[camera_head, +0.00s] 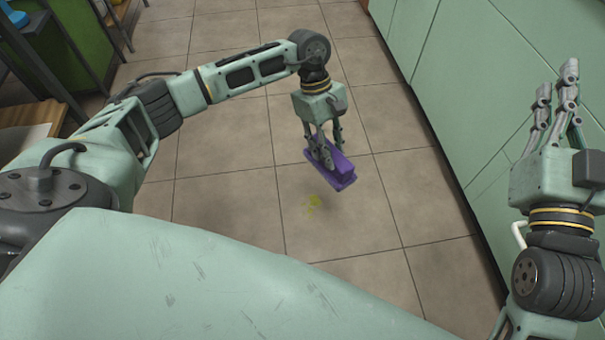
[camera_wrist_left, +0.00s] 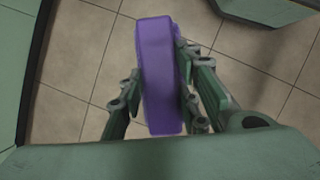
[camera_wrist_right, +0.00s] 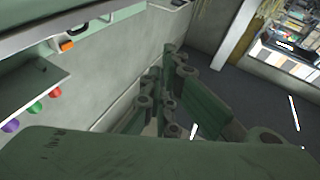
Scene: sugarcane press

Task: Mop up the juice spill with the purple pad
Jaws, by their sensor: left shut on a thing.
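The purple pad (camera_head: 343,173) is a thick block held above the tiled floor. My left gripper (camera_head: 327,150) is shut on it, fingers on both sides, pointing down. In the left wrist view the pad (camera_wrist_left: 160,75) sits between the fingers.
Pale green cabinets (camera_head: 470,75) line the right side. A green unit (camera_head: 80,38) and dark metal frames stand at the left. Tiled floor (camera_head: 225,165) is clear around the spill. The right wrist view shows a shelf (camera_wrist_right: 30,90) with coloured round things below it.

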